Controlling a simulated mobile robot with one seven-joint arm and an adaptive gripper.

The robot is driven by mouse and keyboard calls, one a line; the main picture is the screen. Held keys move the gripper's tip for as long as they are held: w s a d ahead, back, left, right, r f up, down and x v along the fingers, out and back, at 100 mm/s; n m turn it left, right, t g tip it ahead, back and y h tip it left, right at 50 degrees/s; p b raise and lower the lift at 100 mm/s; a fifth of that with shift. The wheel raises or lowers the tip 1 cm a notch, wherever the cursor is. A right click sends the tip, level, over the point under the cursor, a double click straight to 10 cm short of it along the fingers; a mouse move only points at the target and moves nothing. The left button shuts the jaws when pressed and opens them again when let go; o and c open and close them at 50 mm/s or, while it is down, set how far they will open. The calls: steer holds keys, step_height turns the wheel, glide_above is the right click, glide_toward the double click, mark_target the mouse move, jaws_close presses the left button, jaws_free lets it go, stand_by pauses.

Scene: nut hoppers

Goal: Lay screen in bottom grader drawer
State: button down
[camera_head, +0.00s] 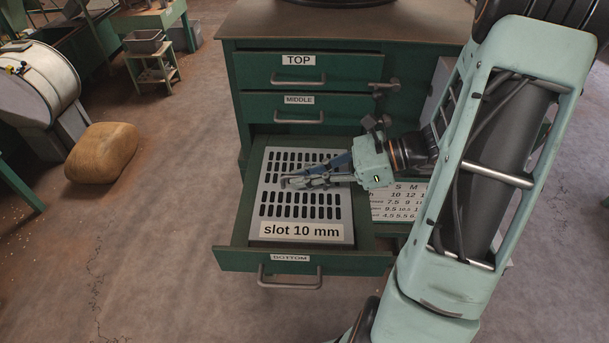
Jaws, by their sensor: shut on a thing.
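The bottom drawer (233,261) of the green grader is pulled open, with a "BOTTOM" label on its front. A grey slotted screen (262,215) marked "slot 10 mm" lies flat within the drawer's outline, seen from above. I cannot tell whether it rests on the drawer floor or is held a little above it. My gripper (287,182) reaches in from the right over the middle of the screen. It is shut on the screen, apparently at a handle there; the fingers hide the exact contact.
The top drawer (345,69) and middle drawer (350,107) are closed. A size chart (410,202) is right of the open drawer, partly behind my arm. A brown sack (103,152) lies on the floor at left, near a small green stand (156,75). Floor in front is clear.

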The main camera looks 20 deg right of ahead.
mark_target(308, 192)
steer(key=shift+f+b, duration=1.4)
steer(key=shift+f, duration=0.95)
steer(key=c, duration=2)
jaws_free()
steer(key=v, duration=1.2)
